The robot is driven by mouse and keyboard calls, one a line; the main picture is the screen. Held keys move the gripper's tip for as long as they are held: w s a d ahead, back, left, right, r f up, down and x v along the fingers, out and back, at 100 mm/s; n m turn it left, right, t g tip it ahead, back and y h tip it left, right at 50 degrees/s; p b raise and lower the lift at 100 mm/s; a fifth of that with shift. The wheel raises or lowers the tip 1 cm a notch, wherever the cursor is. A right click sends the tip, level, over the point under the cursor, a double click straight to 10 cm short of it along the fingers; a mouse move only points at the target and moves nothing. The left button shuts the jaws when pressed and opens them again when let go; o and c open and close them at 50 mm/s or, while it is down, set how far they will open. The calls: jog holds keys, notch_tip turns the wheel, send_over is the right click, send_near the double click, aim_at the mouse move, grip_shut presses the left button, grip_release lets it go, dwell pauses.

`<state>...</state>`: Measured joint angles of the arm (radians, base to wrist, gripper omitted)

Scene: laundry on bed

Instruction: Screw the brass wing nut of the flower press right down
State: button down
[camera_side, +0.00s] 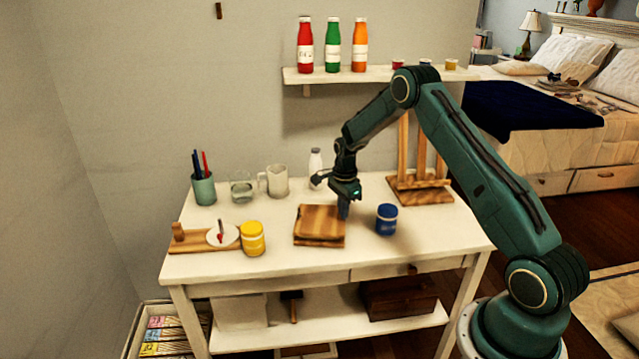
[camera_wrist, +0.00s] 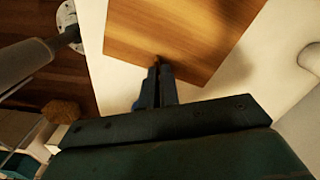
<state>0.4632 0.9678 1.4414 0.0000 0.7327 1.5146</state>
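The flower press (camera_side: 319,226) is a pair of square wooden boards lying on the white table in the side view. The upper board looks slightly turned against the lower one. Its wood also fills the upper middle of the wrist view (camera_wrist: 185,35). My gripper (camera_side: 344,212) points down at the press's right edge. A small dark spot shows between the tips. I cannot make out the brass wing nut in either view; the fingers may hide it.
A blue jar (camera_side: 386,219) stands close to the right of my gripper, and a yellow jar (camera_side: 252,238) left of the press. Behind are a white bottle (camera_side: 315,168), a mug (camera_side: 277,181) and a wooden stand (camera_side: 420,188). The table (camera_side: 300,262) is bare in front.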

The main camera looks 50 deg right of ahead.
jog(key=c, duration=1.6)
grip_release()
jog(key=shift+c, duration=0.2)
jog(key=shift+r, duration=0.2)
notch_tip(320, 180, up, 14)
jog(key=shift+f, duration=0.2)
jog(key=o, duration=0.7)
jog(key=n, duration=1.8)
jog(key=shift+f, duration=0.25)
